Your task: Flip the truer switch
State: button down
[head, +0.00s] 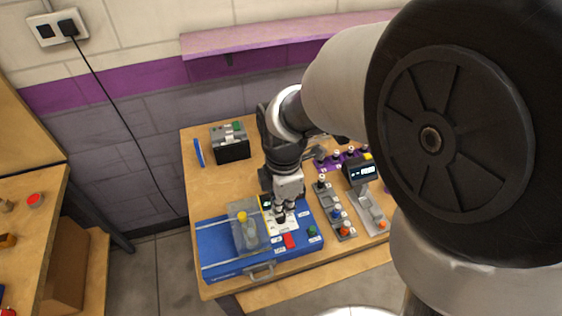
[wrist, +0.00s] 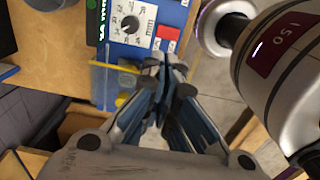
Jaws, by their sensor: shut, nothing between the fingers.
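A blue machine (head: 222,268) with a clear cover (head: 246,230) and a front handle sits at the table's near left; I take it to be the truer, though its labels are too small to read. It has a white dial panel with a black knob (wrist: 131,24) and a red rocker switch (head: 289,241), which also shows in the wrist view (wrist: 168,33). A green button (head: 312,231) is right of the red switch. My gripper (head: 281,217) is shut and empty, pointing down above the white panel, behind the red switch. Contact with the panel cannot be told.
A grey strip with coloured knobs (head: 336,214) and a device with a lit display (head: 361,172) stand to the right. A black box (head: 231,143) and a blue upright piece (head: 199,153) are at the back left.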

notch_tip(320, 180, down, 12)
jog(key=b, duration=0.4)
jog(key=shift+r, duration=0.4)
jog(key=shift+s+d+r, duration=0.2)
jog(key=shift+s+d, duration=0.05)
jog(key=shift+s, duration=0.45)
jog(key=shift+a+r+p, duration=0.1)
jog(key=shift+r+p, duration=0.2)
jog(key=shift+p, duration=0.15)
notch_tip(320, 180, up, 13)
jog(key=s+p, duration=0.1)
jog(key=p, duration=0.5)
jog(key=shift+s+d+r, duration=0.15)
jog(key=shift+s+d, duration=0.15)
jog(key=shift+s, duration=0.1)
